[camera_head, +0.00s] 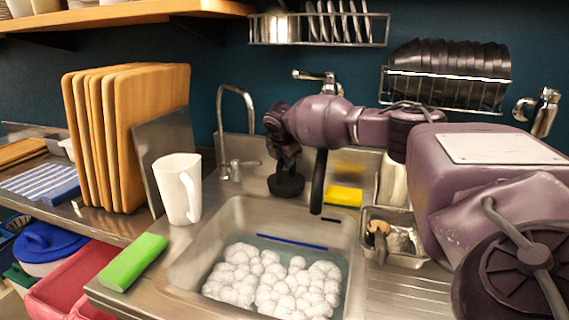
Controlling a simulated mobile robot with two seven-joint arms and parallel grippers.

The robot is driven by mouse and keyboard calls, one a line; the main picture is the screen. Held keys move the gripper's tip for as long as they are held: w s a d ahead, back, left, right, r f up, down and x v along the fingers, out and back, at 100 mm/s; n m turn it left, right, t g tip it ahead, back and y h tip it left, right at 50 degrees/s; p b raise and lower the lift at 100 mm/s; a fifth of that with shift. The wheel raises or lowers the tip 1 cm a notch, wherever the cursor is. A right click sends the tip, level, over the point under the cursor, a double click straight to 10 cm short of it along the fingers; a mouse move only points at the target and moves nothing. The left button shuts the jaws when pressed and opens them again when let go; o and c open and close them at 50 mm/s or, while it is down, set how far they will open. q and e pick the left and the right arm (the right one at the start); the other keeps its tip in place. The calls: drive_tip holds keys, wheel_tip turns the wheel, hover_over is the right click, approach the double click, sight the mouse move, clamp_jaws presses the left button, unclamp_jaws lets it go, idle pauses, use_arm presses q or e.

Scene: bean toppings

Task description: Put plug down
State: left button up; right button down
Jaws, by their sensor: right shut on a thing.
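My right gripper (281,160) reaches in from the right over the back edge of the sink (185,268). Its dark fingers point down and are shut on a dark, round, flat-bottomed piece, which looks like the plug (286,186). The plug is over the steel ledge behind the basin, left of the yellow sponge. I cannot tell whether it touches the ledge. White foam (270,280) covers much of the basin and hides the drain. My left gripper is not in view.
A white mug (180,190) and a green block (133,262) stand left of the basin, beside wooden boards (120,130). The tap (235,110) rises behind. A yellow sponge (343,196) and a small metal tray (400,255) lie to the right.

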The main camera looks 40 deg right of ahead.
drive_tip(key=shift+f, duration=0.5)
drive_tip(key=shift+r, duration=0.1)
drive_tip(key=c, duration=1)
unclamp_jaws()
